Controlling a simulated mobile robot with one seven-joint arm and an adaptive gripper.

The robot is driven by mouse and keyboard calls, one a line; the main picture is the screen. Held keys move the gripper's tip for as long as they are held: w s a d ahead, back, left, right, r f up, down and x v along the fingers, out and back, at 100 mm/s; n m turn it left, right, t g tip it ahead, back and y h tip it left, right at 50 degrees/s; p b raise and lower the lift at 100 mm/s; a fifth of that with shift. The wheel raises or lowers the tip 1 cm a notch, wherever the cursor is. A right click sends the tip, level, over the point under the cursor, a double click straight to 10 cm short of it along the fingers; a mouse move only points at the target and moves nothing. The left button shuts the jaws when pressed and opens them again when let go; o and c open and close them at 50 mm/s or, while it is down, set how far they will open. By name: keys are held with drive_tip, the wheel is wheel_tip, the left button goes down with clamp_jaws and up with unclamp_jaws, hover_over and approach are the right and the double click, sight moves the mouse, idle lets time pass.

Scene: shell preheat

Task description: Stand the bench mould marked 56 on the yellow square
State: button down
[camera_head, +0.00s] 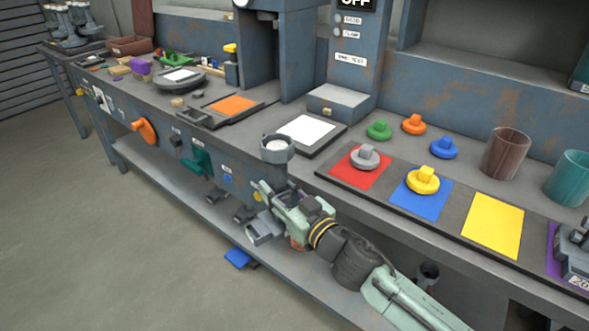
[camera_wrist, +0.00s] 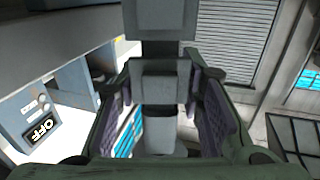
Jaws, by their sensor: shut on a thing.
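The yellow square (camera_head: 493,225) lies bare on a dark strip of the bench, right of the blue square. My gripper (camera_head: 262,206) is low in front of the bench's front edge, well left of the yellow square. In the wrist view my gripper (camera_wrist: 160,112) is shut on a grey blocky thing (camera_wrist: 159,83) between its padded fingers. A grey block (camera_head: 263,229) shows at the fingers in the head view. I cannot read a 56 on it. Another grey mould (camera_head: 574,255) marked 20 stands on the purple square at the right edge.
A red square (camera_head: 352,177) bears a grey knobbed disc; a blue square (camera_head: 410,204) bears a yellow one. Green, orange and blue discs, a brown cup (camera_head: 505,154) and a teal cup (camera_head: 570,178) stand behind. A grey round cup (camera_head: 277,150) is just above my gripper at the bench edge.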

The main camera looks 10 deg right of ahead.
drive_tip(key=w+a+f+m+h, duration=0.2)
drive_tip(key=w+a+f+h, duration=0.1)
drive_tip(key=f, duration=1.1)
drive_tip(key=w+a+f+m+t+h, duration=0.1)
drive_tip(key=w+a+f, duration=0.5)
drive_tip(key=f, duration=0.7)
drive_tip(key=a+m+h, duration=0.1)
drive_tip(key=h, duration=0.1)
drive_tip(key=shift+w+a+f+h, duration=0.15)
drive_tip(key=shift+a+f+h, duration=0.15)
drive_tip(key=shift+a+f, duration=0.1)
drive_tip(key=shift+d+r, duration=0.1)
drive_tip(key=shift+w+d+r, duration=0.1)
drive_tip(key=shift+w+r, duration=0.05)
drive_tip(key=shift+r, duration=0.3)
drive_tip(key=shift+w+d+r, duration=0.1)
drive_tip(key=shift+w+r, duration=0.05)
drive_tip(key=shift+r, duration=0.25)
